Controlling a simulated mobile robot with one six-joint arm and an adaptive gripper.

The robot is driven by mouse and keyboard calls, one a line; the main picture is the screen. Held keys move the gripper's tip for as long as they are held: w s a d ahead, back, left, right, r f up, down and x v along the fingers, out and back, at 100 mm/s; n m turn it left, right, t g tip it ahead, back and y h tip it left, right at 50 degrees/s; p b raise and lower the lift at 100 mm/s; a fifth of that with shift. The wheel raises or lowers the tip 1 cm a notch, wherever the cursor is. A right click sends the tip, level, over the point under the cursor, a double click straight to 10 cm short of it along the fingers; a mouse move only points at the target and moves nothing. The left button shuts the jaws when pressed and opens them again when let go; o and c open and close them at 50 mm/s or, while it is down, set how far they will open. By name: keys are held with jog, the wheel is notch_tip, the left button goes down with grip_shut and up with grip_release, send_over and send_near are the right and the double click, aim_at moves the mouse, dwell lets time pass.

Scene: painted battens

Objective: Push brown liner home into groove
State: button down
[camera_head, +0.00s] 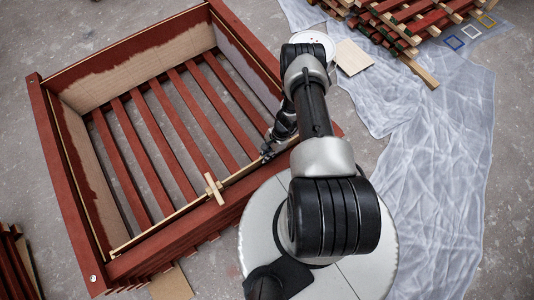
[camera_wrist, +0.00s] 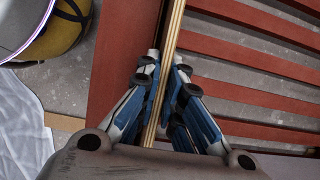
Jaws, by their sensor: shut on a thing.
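The brown liner is a thin panel that shows edge-on as a pale layered strip (camera_wrist: 174,35) in the wrist view. In the head view its pale top edge (camera_head: 160,225) runs along the inside of the crate's near wall. My gripper (camera_wrist: 166,68) is shut on the liner, with blue-and-black fingers on either side of it. In the head view my gripper (camera_head: 267,151) is at the right end of that near wall, partly hidden by my arm. The groove itself is hidden, so I cannot tell how deep the liner sits.
The red crate (camera_head: 58,150) has a slatted floor and part-painted panels on other walls. Stacked battens (camera_head: 420,20) lie at the upper right. Clear plastic sheeting (camera_head: 440,150) covers the floor on the right.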

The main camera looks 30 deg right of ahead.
jog(key=shift+f, duration=0.6)
jog(key=c, duration=1.7)
grip_release()
jog(key=shift+o, duration=0.2)
jog(key=v, duration=1.2)
jog(key=shift+r, duration=0.1)
